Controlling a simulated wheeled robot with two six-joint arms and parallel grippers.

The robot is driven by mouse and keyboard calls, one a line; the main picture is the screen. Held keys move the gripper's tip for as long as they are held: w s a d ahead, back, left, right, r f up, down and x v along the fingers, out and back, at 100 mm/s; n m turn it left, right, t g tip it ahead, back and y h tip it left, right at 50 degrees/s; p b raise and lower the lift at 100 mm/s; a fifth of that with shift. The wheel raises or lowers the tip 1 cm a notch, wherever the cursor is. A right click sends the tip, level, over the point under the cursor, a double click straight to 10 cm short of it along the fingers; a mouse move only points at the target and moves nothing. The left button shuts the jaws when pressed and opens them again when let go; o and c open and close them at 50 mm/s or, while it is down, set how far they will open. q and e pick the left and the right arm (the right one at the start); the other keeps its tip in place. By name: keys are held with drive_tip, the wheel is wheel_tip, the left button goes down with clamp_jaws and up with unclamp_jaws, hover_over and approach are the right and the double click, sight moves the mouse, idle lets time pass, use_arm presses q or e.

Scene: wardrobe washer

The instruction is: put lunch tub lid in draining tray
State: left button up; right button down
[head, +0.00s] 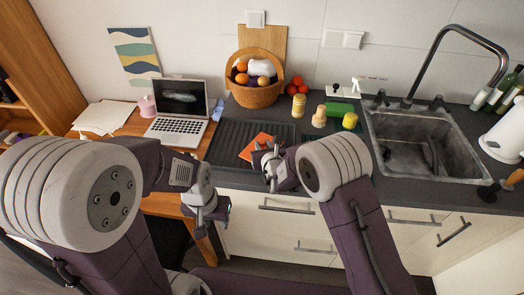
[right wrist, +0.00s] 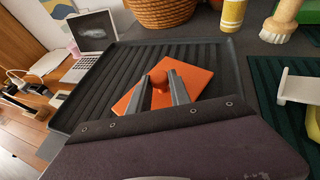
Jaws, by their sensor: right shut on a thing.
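The lunch tub lid (head: 262,138) is a flat orange square with a round knob. It also shows in the right wrist view (right wrist: 194,82). My right gripper (right wrist: 161,82) is shut on the knob, one finger on each side. The lid is over the dark ridged draining tray (head: 224,138), within its outline; the tray fills much of the right wrist view (right wrist: 98,82). I cannot tell whether the lid touches the ridges. My left gripper (head: 208,212) hangs low in front of the counter, away from the lid; its jaw opening is unclear.
A fruit basket (head: 257,94) stands behind the tray. A laptop (head: 180,108) is on the desk at left.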

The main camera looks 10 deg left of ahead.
drive_tip(key=shift+f, duration=0.15)
drive_tip(key=c, duration=0.8)
unclamp_jaws()
drive_tip(key=b+v, duration=0.1)
drive_tip(key=v, duration=0.8)
drive_tip(key=shift+b, duration=0.3)
